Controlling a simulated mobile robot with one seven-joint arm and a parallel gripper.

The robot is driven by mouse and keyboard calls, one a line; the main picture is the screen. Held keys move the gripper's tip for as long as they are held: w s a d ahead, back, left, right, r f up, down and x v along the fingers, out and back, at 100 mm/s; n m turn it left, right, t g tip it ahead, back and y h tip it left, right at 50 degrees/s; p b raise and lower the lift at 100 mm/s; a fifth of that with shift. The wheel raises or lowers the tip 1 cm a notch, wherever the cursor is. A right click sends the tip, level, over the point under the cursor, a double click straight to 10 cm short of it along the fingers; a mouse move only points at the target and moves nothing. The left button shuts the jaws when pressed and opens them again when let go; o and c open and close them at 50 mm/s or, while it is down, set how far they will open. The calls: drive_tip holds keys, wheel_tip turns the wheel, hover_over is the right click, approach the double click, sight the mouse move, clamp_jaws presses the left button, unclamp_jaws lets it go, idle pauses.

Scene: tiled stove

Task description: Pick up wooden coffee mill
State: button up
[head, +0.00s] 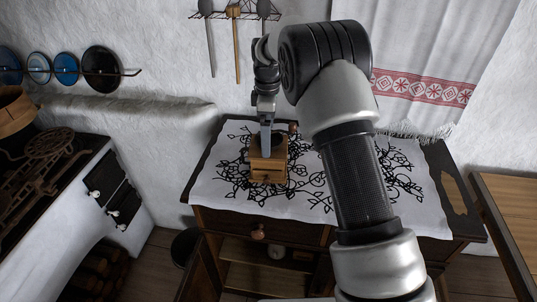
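The wooden coffee mill (268,168) is a light brown box with a small drawer knob on its front. It stands upright on the white cloth with black floral embroidery (225,193) that covers the dark wooden cabinet (458,220). My gripper (266,146) points down right over the mill, with its finger end at the mill's top. I see the fingers nearly edge-on, so I cannot tell whether they are open, shut, or touching the mill. The mill's top is partly hidden by my gripper. A small reddish-brown knob (293,127) shows just behind the mill to the right.
A stove (50,200) with metal grates stands at the left. Utensils (237,45) hang on the wall behind my arm. A wooden table (510,215) is at the right. The cloth left of the mill is clear.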

drive_tip(key=shift+s+d+f+p, duration=0.1)
drive_tip(key=shift+f+p, duration=0.2)
drive_tip(key=shift+f, duration=3)
drive_tip(key=c, duration=1.4)
drive_tip(key=shift+r, duration=0.4)
drive_tip(key=shift+c, duration=0.4)
wheel_tip(320, 180, up, 9)
drive_tip(key=shift+f, duration=0.1)
drive_tip(key=shift+r, duration=0.2)
drive_tip(key=shift+s+d+r+m, duration=0.1)
drive_tip(key=shift+s+d+m, duration=0.1)
drive_tip(key=shift+m, duration=0.1)
drive_tip(key=s+d+f+m+p, duration=0.1)
drive_tip(key=s+d+f+m, duration=0.1)
drive_tip(key=s+d+m, duration=0.4)
drive_tip(key=s+d+f+m+p, duration=0.1)
drive_tip(key=s+d+f+m, duration=0.2)
drive_tip(key=s+d+m, duration=0.3)
drive_tip(key=s+m, duration=0.4)
drive_tip(key=s, duration=0.2)
drive_tip(key=shift+d+f, duration=0.15)
drive_tip(key=shift+d, duration=0.1)
